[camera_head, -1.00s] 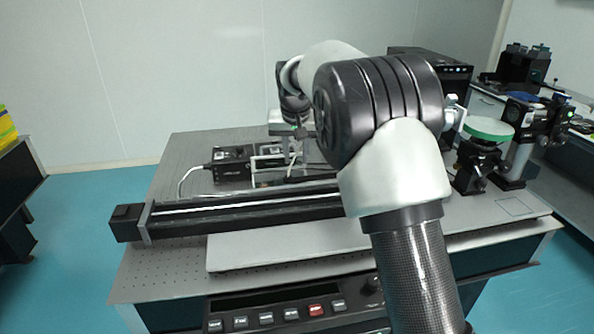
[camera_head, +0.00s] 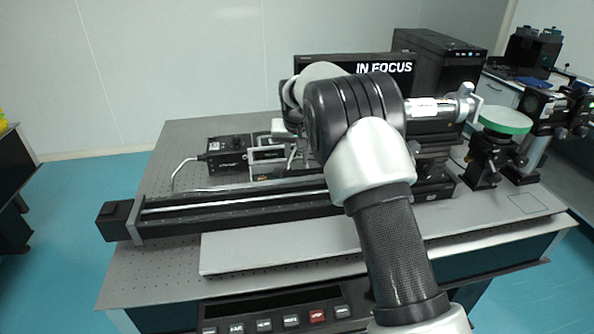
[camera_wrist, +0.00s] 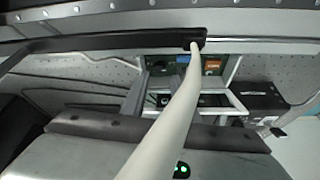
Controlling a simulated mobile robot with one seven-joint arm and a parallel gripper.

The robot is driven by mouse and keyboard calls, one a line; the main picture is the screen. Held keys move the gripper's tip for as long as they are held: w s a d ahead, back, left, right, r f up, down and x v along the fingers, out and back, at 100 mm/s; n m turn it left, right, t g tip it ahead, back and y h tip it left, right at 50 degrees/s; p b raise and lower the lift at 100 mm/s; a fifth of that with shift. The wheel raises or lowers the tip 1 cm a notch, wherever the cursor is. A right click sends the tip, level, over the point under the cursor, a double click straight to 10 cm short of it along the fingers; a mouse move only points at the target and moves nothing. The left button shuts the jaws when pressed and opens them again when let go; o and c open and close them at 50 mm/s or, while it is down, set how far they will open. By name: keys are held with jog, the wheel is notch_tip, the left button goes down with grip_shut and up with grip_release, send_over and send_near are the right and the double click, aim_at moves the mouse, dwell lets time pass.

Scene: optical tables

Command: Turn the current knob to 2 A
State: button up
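A small instrument in a pale frame (camera_head: 268,158) stands on the optical table (camera_head: 170,250) behind the long rail. In the wrist view a framed unit has a green panel (camera_wrist: 176,66) with a blue and an orange patch. A dark round shape beside the blue patch may be a knob; its marks and setting are too small to read. My gripper is mostly hidden behind my arm in the head view, over the area by this instrument.
A long black rail (camera_head: 240,210) crosses the table in front. A black box (camera_head: 228,150) with a cable stands left of the instrument. A screen (camera_head: 385,68) reads "IN FOCUS". A stand with a green disc (camera_head: 505,120) is at right. A button panel (camera_head: 280,315) is at the front.

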aim_at(296, 172)
jog(key=x, duration=0.7)
grip_shut()
jog(key=m, duration=0.1)
jog(key=m+h+p, duration=0.1)
jog(key=m, duration=0.1)
jog(key=shift+a, duration=0.25)
jog(key=shift+w+a+m+g+h+p, duration=0.1)
jog(key=shift+m+g+h+p, duration=0.25)
jog(key=shift+m, duration=0.7)
jog(key=shift+m+g+h+p, duration=0.15)
jog(key=shift+m+h+p, duration=0.25)
jog(key=shift+m, duration=0.65)
